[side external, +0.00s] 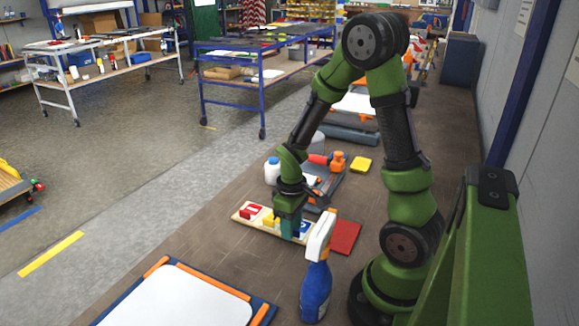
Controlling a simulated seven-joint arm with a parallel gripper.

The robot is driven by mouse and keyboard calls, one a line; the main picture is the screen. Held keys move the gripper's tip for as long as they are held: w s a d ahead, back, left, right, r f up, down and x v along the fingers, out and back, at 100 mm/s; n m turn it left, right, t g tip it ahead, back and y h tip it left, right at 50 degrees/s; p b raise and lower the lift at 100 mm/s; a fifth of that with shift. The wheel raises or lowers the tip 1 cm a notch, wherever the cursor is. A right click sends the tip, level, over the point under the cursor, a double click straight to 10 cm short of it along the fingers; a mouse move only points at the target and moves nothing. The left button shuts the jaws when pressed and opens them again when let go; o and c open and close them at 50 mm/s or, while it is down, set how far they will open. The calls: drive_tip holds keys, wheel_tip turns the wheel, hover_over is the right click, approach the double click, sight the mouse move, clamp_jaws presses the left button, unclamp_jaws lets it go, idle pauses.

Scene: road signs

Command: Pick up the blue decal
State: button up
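The blue decal (304,229) with a white mark sits at the right end of a light wooden board (240,217), partly hidden by the spray bottle's white head. My gripper (290,229) points down over the board, just left of the blue decal. It is too small to tell if the fingers touch the decal or are apart. A red decal (250,211) with a white mark lies at the board's left end. A yellow decal (269,219) lies between the red decal and my gripper.
A blue spray bottle (315,290) stands close in front of the board. A red pad (345,237) lies right of it. Behind are a white bottle (272,170), an orange tool (337,162) and a yellow block (361,165). A white sheet in a frame (180,300) lies at front left.

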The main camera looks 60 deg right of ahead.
clamp_jaws()
wheel_tip(320, 180, up, 14)
drive_tip(key=shift+f, duration=0.2)
idle(1.0)
